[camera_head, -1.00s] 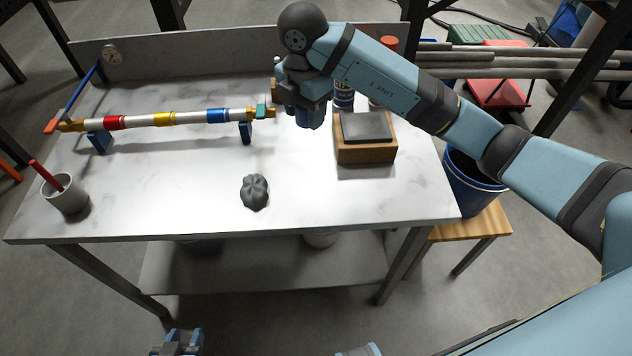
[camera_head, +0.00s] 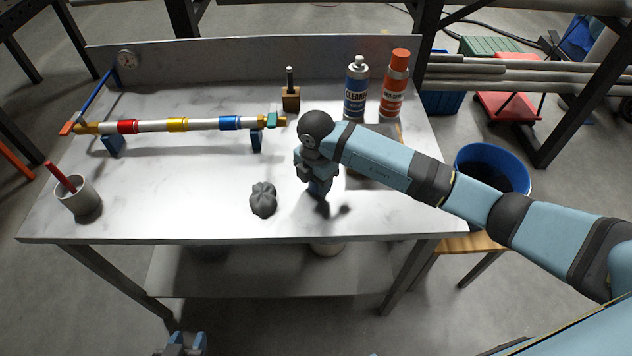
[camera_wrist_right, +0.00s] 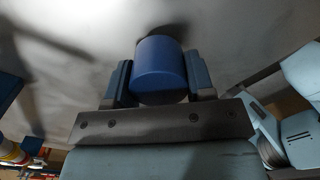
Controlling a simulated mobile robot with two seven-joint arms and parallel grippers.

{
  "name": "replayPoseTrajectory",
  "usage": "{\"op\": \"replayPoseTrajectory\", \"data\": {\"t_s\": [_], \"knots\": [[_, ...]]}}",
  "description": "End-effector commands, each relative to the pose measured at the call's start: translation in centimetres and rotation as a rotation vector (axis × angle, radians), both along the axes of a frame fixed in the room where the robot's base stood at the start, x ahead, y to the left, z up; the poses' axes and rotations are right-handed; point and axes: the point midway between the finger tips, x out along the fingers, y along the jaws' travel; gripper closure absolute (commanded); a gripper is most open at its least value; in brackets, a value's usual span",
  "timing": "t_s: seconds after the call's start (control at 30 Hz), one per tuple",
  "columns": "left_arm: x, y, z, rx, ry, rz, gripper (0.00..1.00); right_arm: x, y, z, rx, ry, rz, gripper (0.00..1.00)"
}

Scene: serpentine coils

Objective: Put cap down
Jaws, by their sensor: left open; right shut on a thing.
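The blue cap (camera_wrist_right: 160,68) sits between the two fingers of my right gripper (camera_wrist_right: 160,82), which is shut on it. In the head view my right gripper (camera_head: 320,188) points down low over the front right part of the white table (camera_head: 225,215), right of the grey cloth. The cap is mostly hidden there, and I cannot tell whether it touches the table. The blue-and-white cleaner can (camera_head: 355,92) stands at the back right with its white nozzle bare. My left gripper (camera_head: 186,342) is open and empty at the bottom edge, in front of the table.
A crumpled grey cloth (camera_head: 263,199) lies left of my right gripper. A red can (camera_head: 394,86) stands beside the cleaner. A banded tube (camera_head: 200,124) rests on blue supports. A grey cup (camera_head: 77,197) stands at left.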

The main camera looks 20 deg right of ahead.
Motion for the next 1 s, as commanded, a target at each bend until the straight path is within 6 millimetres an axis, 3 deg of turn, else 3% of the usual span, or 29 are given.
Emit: {"op": "replayPoseTrajectory", "data": {"t_s": [0.1, 0.43, 0.47, 0.57, 0.83, 1.0], "knots": [[0.0, 0.0, 0.1, 0.0, 0.0, 0.0, 0.57, 0.0, 0.0, -1.2, 0.0, 0.0, -0.001, 0.72], [0.0, 0.0, -0.2, 0.0, 0.001, -0.001, 0.57, 0.0, 0.0, -1.5, 0.0, 0.0, 0.0, 0.72], [-0.1, 0.0, -0.2, 0.0, 0.001, -0.001, 0.57, 0.0, 0.0, -1.5, 0.0, 0.0, 0.0, 0.48], [-0.1, 0.0, -0.2, 0.0, 0.002, -0.001, 0.57, 0.0, 0.0, -1.5, 0.0, 0.0, 0.0, 0.25], [-0.1, 0.0, -0.1, 0.0, 0.002, -0.001, 0.57, 0.0, 0.0, -1.4, 0.0, 0.0, 0.0, 0.25], [-0.1, 0.0, -0.1, -0.001, 0.001, 0.0, 0.57, 0.1, 0.0, 0.1, 0.001, -0.003, 0.001, 0.25]]}}
